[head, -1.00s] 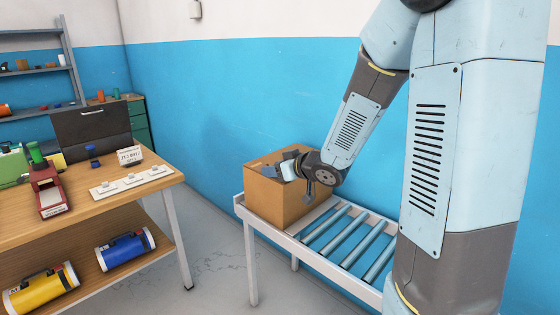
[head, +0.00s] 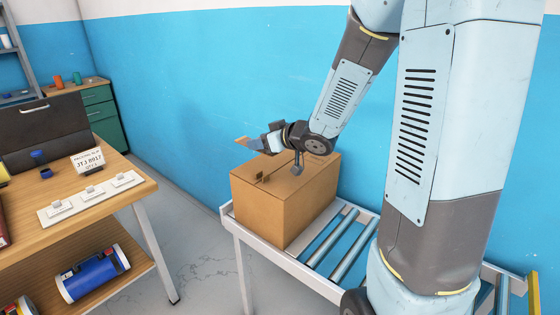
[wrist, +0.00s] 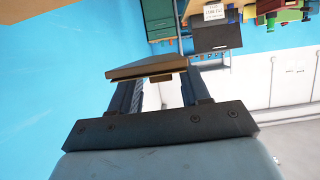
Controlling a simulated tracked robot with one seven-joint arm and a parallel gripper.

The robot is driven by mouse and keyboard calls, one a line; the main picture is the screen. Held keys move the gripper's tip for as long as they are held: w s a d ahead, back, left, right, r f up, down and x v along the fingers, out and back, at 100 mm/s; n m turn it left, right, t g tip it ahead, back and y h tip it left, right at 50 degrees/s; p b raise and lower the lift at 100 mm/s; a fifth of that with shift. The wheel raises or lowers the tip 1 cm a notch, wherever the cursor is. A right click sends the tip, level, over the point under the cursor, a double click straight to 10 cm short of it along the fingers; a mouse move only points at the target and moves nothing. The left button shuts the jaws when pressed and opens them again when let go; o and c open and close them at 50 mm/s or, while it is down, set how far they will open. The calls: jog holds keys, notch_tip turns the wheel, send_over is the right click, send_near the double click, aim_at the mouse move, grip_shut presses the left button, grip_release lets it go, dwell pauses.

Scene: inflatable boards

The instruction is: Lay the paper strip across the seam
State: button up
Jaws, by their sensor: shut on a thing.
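A brown cardboard box (head: 268,212) stands on the roller conveyor. Its top looks closed, with a short dark gap or notch (head: 262,178) near the front edge; my gripper and arm hide part of the top and the seam. My gripper (head: 264,143) is over the far left part of the box and points left. It is shut on a flat tan piece, seemingly the paper strip (head: 246,143), which sticks out beyond the fingertips. The strip (wrist: 147,68) also shows across the fingertips in the wrist view. I cannot tell how high it is above the box.
The roller conveyor (head: 328,244) runs right from under the box, against the blue wall (head: 190,90). Floor lies clear between bench and conveyor.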

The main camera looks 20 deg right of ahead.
jog(key=w+d+f, duration=0.4)
jog(key=w+d, duration=0.2)
jog(key=d, duration=0.1)
send_over(286, 167)
notch_tip(286, 167, down, 5)
jog(key=shift+s+f, duration=0.15)
jog(key=shift+f, duration=0.2)
jog(key=shift+d+f, duration=0.1)
jog(key=shift+f, duration=1.5)
jog(key=shift+f, duration=0.1)
jog(key=o, duration=1)
